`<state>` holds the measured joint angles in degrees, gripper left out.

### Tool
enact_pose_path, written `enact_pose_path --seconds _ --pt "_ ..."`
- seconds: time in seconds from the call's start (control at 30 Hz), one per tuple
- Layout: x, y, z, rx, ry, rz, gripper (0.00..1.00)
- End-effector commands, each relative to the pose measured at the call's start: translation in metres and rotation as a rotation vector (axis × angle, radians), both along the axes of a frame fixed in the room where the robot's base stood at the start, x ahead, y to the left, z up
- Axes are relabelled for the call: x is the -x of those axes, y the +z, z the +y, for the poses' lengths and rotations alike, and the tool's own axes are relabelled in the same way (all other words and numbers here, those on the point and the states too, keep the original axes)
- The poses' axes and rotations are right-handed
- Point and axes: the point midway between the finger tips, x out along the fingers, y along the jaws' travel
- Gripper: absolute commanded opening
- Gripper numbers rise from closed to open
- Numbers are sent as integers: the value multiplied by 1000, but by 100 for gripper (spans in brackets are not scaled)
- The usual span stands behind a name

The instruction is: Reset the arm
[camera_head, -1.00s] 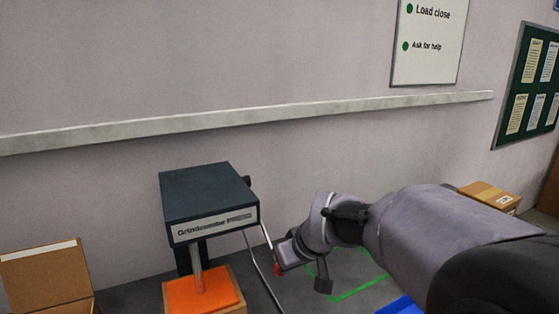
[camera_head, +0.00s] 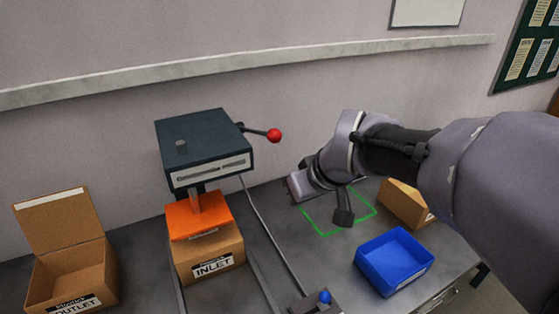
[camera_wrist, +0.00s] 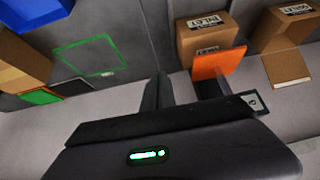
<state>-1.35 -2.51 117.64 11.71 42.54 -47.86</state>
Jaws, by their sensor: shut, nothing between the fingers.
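My gripper (camera_head: 297,191) hangs in the air above the worktop, to the right of the press (camera_head: 205,145) and just behind the left of the green-outlined square. Its closed fingers (camera_wrist: 159,88) show in the wrist view with nothing between them. The press's lever points out to the right, with its red ball (camera_head: 275,135) clear of the gripper. The press's orange plate (camera_head: 199,216) is over the INLET box (camera_head: 208,255); the plate also shows in the wrist view (camera_wrist: 218,63).
An open OUTLET box (camera_head: 72,272) stands at the left. A blue bin (camera_head: 393,262) and a cardboard box (camera_head: 404,204) stand to the right of the green outline (camera_head: 325,234). A blue-topped device (camera_head: 318,302) is at the front. The wall is close behind.

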Motion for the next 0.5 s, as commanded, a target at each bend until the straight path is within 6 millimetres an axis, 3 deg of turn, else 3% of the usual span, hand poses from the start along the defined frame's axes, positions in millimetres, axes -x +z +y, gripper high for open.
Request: enact_pose_path --seconds 0.13,0.5 --pt "11 11 -5 0 -1 -2 0" --pt "14 12 -7 -1 -2 -2 0"
